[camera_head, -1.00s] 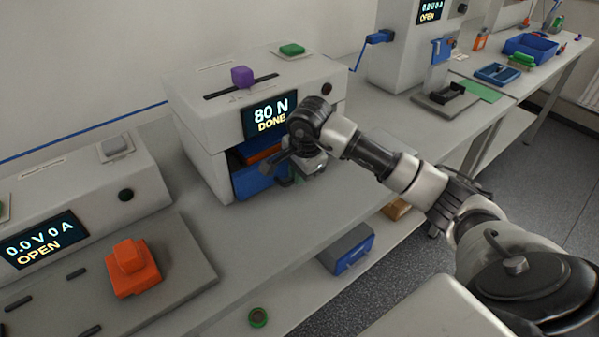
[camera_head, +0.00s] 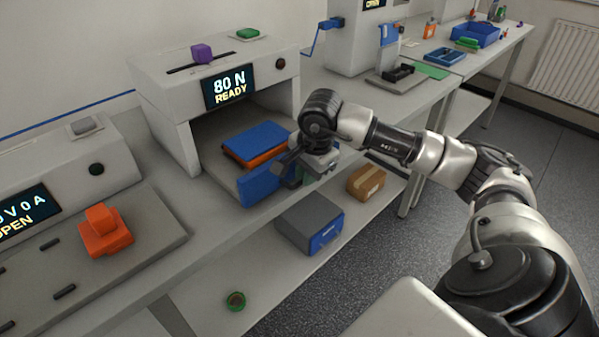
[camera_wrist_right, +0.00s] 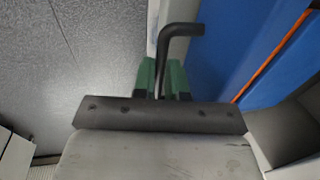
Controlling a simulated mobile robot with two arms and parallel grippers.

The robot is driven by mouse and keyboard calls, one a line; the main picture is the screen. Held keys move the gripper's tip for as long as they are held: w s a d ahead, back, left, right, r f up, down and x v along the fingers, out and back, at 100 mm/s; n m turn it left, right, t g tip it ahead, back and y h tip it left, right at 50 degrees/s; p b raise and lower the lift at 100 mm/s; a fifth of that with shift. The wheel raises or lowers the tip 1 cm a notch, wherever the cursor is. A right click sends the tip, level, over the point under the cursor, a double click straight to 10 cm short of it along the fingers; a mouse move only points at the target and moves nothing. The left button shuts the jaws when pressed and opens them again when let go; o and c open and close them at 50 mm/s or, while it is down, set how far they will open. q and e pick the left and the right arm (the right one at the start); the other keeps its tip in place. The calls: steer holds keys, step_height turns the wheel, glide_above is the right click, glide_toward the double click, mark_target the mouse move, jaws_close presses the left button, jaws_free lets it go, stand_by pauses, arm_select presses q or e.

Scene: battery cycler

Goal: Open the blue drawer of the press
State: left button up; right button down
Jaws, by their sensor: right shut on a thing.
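The white press (camera_head: 160,95) shows "80 N READY" on its screen. Its blue drawer (camera_head: 262,186) is pulled out toward me, and a flat blue and orange block (camera_head: 256,141) lies in it. In the wrist view the black drawer handle (camera_wrist_right: 182,30) runs between the green fingertips of my right gripper (camera_wrist_right: 163,80), which is shut on it. In the head view my right gripper (camera_head: 300,176) is at the drawer front, partly hidden by its own wrist. My left gripper is not in view.
A purple knob (camera_head: 202,53) sits in the slot on top of the press. An orange block (camera_head: 105,235) rests on the grey plate at left.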

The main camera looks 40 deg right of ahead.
steer(key=shift+s, duration=0.6)
steer(key=c, duration=1.2)
jaws_free()
steer(key=shift+o, duration=0.2)
step_height(320, 180, up, 11)
steer(key=s, duration=0.2)
steer(key=shift+d+f, duration=0.15)
